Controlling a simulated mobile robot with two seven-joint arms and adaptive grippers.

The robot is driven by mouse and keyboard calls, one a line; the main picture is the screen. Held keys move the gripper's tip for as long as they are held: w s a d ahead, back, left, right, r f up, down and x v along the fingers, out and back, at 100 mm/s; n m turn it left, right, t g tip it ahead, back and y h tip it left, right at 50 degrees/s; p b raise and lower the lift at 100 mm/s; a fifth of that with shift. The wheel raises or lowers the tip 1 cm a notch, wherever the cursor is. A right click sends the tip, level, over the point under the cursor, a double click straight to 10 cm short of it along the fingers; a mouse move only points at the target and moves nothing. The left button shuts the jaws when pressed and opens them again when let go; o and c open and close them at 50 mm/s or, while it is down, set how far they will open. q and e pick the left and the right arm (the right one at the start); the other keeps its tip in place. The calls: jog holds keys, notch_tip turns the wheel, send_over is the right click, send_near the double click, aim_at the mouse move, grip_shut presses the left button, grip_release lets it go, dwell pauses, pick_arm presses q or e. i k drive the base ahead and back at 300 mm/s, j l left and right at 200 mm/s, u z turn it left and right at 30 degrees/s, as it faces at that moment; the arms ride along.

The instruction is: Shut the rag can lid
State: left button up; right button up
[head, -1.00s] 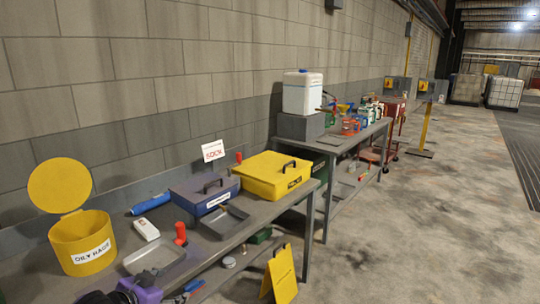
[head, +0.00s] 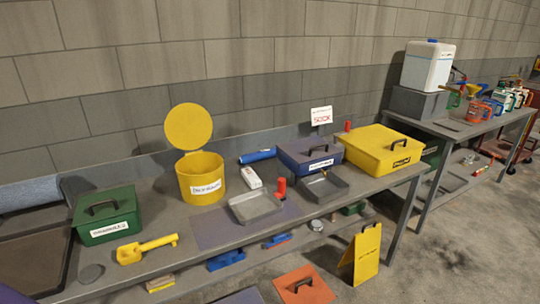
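The yellow rag can (head: 201,180) stands upright on the grey bench, left of the middle of the head view, with a white label on its front. Its round yellow lid (head: 188,127) is open and stands up behind the can's rim. Neither of my grippers shows in the head view now.
Beside the can on the bench (head: 150,218) are a green box (head: 105,216), a yellow tool (head: 147,248), a white device (head: 251,177), a blue cylinder (head: 258,155), a grey tray (head: 256,206), a blue box (head: 310,155) and a yellow box (head: 384,150). A yellow floor sign (head: 362,255) stands in front.

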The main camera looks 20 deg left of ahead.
aim_at(189, 126)
jog(key=u, duration=1.3)
jog(key=i+l, duration=0.6)
jog(key=l, duration=0.15)
jog(key=u, duration=0.05)
